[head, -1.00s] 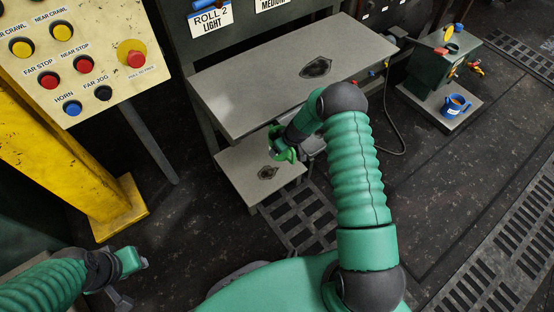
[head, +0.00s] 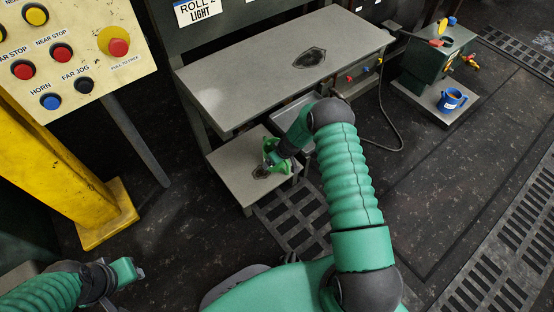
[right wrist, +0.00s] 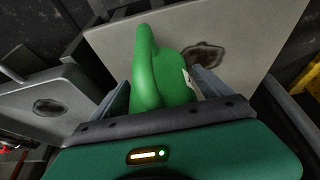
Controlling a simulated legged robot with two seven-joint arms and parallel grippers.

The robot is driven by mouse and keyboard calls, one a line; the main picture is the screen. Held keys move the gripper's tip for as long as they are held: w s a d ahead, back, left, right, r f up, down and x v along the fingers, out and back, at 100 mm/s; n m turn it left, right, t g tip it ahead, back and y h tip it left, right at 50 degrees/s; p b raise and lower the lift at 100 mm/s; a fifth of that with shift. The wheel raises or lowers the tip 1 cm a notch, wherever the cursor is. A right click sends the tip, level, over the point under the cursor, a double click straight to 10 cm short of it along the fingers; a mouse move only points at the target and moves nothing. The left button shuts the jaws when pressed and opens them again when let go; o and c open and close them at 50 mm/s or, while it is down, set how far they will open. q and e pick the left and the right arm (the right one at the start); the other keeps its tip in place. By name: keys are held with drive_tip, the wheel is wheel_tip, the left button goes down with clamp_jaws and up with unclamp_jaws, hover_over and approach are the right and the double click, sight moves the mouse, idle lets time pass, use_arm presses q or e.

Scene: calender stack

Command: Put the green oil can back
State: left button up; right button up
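The green oil can (head: 269,150) is at my right gripper (head: 277,158), over the low grey shelf (head: 232,180) in the head view. In the right wrist view the can (right wrist: 175,80) sits between the two fingers of my right gripper (right wrist: 165,92), its curved green handle toward the camera. The fingers look closed on it. A dark stain shows on the low shelf close to the can; whether the can's base touches the shelf is hidden. My left gripper (head: 136,272) is at the lower left, away from everything; its finger gap is unclear.
A larger grey table (head: 265,75) with a dark stain (head: 310,57) stands above and behind the low shelf. A button panel (head: 70,50) and yellow post (head: 60,170) are at left. A blue mug (head: 451,100) stands on a plate at right. Floor grates lie in front.

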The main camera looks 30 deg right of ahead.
drive_tip(key=shift+o, duration=0.8)
drive_tip(key=shift+r, duration=0.25)
drive_tip(key=p+v, duration=0.6)
drive_tip(key=v, duration=0.5)
drive_tip(key=shift+s+r, duration=0.1)
drive_tip(key=shift+r, duration=0.25)
drive_tip(key=s+a+r+g, duration=0.1)
drive_tip(key=s+a+r, duration=0.4)
drive_tip(key=a+r, duration=0.75)
drive_tip(key=s+a+r, duration=0.2)
drive_tip(key=s+r, duration=0.2)
drive_tip(key=s, duration=0.3)
drive_tip(key=s+a+r+g, duration=0.1)
drive_tip(key=s+a+r, duration=0.1)
drive_tip(key=s+r, duration=0.3)
drive_tip(key=shift+s+r+m, duration=0.25)
drive_tip(key=shift+s+m, duration=0.15)
drive_tip(key=shift+s, duration=0.7)
